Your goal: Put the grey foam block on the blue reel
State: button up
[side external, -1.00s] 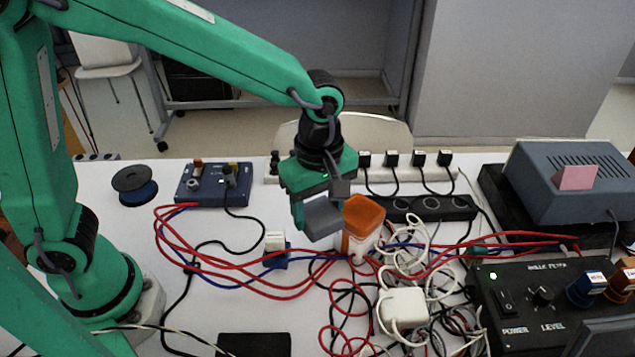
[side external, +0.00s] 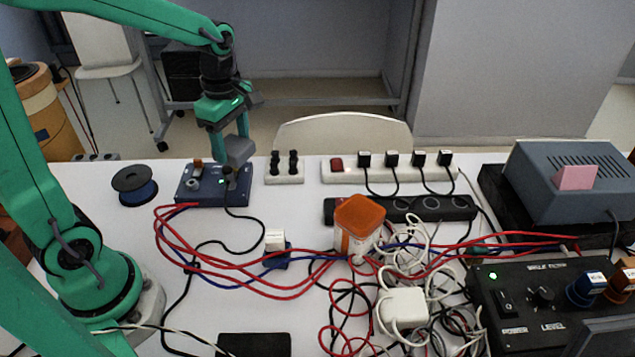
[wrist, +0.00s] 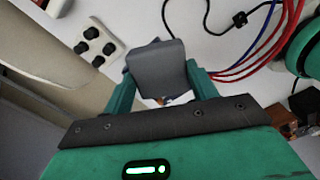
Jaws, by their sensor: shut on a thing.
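The grey foam block (side external: 238,150) is held between the fingers of my gripper (side external: 232,142), above the blue box with knobs at the back left. It also shows in the wrist view (wrist: 158,68), with a green finger on each side. The blue reel (side external: 136,190), with dark flanges, lies flat on the white table at the left. My gripper is to the right of the reel and higher, apart from it.
The blue box (side external: 205,196) with knobs stands right of the reel. An orange-lidded container (side external: 360,214) stands mid-table among red, blue, black and white cables. White power strips (side external: 400,172) lie along the back. The table around the reel is mostly clear.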

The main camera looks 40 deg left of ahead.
jog(key=s+a+r+n, duration=0.1)
jog(key=s+a+n, duration=0.4)
jog(key=s+a, duration=0.5)
jog(key=shift+a+n, duration=0.3)
jog(key=shift+a, duration=1.6)
jog(key=shift+s, duration=0.1)
send_over(131, 177)
notch_tip(131, 177, down, 7)
jog(key=shift+r, duration=0.1)
jog(key=shift+f, duration=0.2)
jog(key=shift+f, duration=1.85)
jog(key=shift+f, duration=0.1)
